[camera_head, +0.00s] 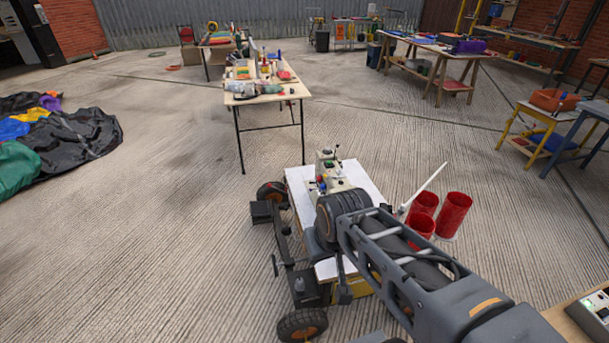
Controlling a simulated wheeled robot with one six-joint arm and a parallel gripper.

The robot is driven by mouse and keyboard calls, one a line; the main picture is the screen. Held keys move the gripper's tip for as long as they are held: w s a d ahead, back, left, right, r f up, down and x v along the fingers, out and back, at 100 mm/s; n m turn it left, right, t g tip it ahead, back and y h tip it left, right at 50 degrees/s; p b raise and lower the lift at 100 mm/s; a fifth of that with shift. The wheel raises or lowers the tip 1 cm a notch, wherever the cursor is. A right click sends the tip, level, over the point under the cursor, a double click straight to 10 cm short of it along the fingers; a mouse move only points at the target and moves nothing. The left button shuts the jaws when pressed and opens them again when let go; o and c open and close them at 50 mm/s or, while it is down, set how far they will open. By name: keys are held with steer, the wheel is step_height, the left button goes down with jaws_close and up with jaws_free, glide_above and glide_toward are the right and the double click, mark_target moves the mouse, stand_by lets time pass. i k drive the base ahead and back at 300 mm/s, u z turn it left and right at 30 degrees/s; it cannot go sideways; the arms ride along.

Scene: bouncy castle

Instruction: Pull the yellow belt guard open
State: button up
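A yellow part (355,287) shows low down, under the near edge of a white-topped bench (367,179). It may be the belt guard. My arm covers much of it, so I cannot tell whether it is open or shut. My grey arm reaches in from the lower right across the bench. A dark narrow piece at the arm's far end, perhaps my gripper (343,291), hangs just left of the yellow part. Its fingers are not clear, and I cannot tell whether it touches the yellow part.
A small machine (329,172) with knobs stands on the bench. Several red cylinders (453,214) stand to its right beside a white rod (425,190). A cluttered table (262,99) stands behind. Crumpled fabric (75,140) lies far left.

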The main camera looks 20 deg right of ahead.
mark_target(360, 287)
steer(key=u, duration=0.05)
steer(key=k, duration=0.5)
steer(key=z, duration=0.25)
steer(key=i, duration=0.5)
steer(key=z, duration=0.75)
